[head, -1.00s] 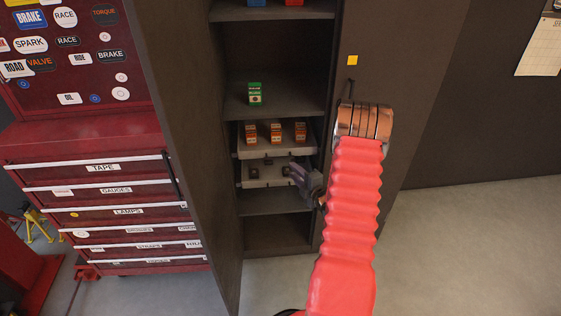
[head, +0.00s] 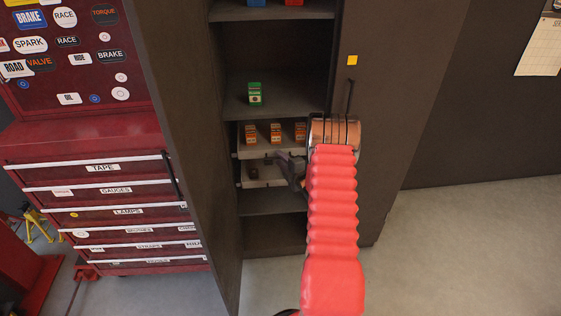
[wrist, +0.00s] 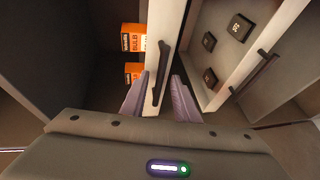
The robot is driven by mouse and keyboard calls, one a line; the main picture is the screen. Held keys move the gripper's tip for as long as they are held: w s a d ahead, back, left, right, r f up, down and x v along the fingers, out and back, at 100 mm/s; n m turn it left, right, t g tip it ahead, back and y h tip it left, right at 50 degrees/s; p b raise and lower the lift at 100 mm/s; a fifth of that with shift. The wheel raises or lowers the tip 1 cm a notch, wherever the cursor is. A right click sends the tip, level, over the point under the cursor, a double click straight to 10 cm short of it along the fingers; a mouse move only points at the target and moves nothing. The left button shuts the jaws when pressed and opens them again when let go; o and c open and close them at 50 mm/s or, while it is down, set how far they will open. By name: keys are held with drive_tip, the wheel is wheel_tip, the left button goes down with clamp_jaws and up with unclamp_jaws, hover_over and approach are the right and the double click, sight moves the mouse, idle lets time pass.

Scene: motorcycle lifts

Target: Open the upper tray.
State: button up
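The upper tray (head: 241,154) sits in the open dark cabinet and carries orange boxes. In the wrist view, its light front panel (wrist: 168,35) has a dark bar handle (wrist: 162,70). My gripper (head: 281,160) is at the front of the trays, near the upper one. In the wrist view, my gripper (wrist: 161,76) is open, with one purple-grey finger on each side of the handle. The handle's end lies between the fingers; I cannot tell whether they touch it. My arm hides the upper tray's right part in the head view.
The lower tray (head: 262,182), holding small dark boxes, lies just below; its handle (wrist: 254,76) shows in the wrist view. A green box (head: 255,93) stands on the shelf above. Cabinet doors flank the opening at left (head: 190,150) and right (head: 395,110).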

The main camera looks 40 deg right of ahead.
drive_tip(key=shift+c, duration=0.5)
clamp_jaws()
drive_tip(key=shift+s+a, duration=0.15)
drive_tip(key=shift+a, duration=0.05)
